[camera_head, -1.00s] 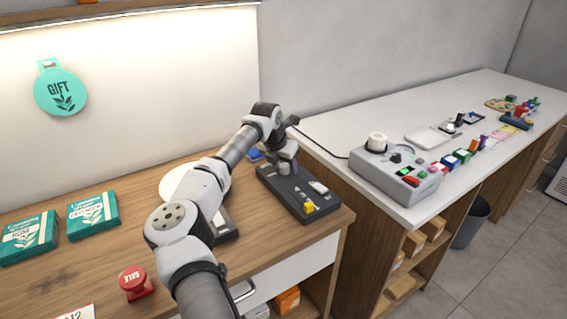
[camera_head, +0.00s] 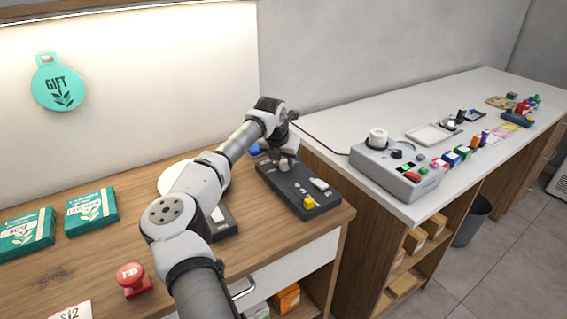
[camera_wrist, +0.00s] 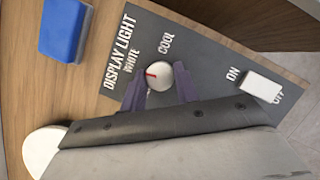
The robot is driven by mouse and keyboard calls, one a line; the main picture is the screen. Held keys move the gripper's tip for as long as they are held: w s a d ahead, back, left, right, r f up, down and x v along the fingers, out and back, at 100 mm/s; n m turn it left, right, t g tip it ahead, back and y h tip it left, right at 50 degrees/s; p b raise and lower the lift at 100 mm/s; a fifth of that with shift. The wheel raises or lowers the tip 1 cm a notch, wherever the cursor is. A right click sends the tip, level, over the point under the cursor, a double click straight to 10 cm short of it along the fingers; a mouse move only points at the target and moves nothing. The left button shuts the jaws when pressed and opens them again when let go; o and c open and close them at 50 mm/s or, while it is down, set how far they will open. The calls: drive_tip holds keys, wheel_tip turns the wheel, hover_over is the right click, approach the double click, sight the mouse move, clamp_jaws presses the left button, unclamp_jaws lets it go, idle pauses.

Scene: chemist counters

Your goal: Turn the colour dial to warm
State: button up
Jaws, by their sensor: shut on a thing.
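The dark display light panel (camera_head: 292,205) lies on the wooden counter, under my gripper (camera_head: 284,161). In the wrist view the panel (camera_wrist: 205,60) carries the words DISPLAY LIGHT, WHITE and COOL. Its round white colour dial (camera_wrist: 160,80) has a red mark pointing left in the picture, near the word WHITE. No WARM label is visible; my gripper hides the panel below the dial. My gripper (camera_wrist: 160,90) is shut on the dial, with one dark finger on either side of it.
A white ON/OFF switch (camera_wrist: 262,86) sits right of the dial on the panel. A blue block (camera_wrist: 64,30) lies beside the panel. A yellow knob (camera_head: 309,202) is at the panel's near end. A grey device (camera_head: 385,175) stands on the white counter to the right.

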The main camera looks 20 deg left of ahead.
drive_tip(key=n+y+b, duration=0.1)
drive_tip(key=n+b, duration=0.2)
drive_tip(key=n, duration=0.1)
drive_tip(key=shift+d+f+y+b, duration=0.15)
drive_tip(key=shift+f+y+b, duration=0.05)
drive_tip(key=shift+y+b, duration=0.2)
drive_tip(key=n+y+b, duration=0.1)
drive_tip(key=n+b, duration=0.1)
drive_tip(key=n, duration=0.1)
drive_tip(key=n+g+b, duration=0.1)
drive_tip(key=n, duration=0.2)
drive_tip(key=shift+w+d+r+y+b, duration=0.1)
drive_tip(key=shift+w+r+y+b, duration=0.1)
drive_tip(key=shift+y+b, duration=0.2)
drive_tip(key=o, duration=1)
drive_tip(key=shift+s, duration=0.1)
drive_tip(key=shift+c, duration=0.2)
drive_tip(key=b+v, duration=0.1)
drive_tip(key=v, duration=1.3)
drive_tip(key=shift+w+b, duration=0.2)
drive_tip(key=shift+b, duration=0.2)
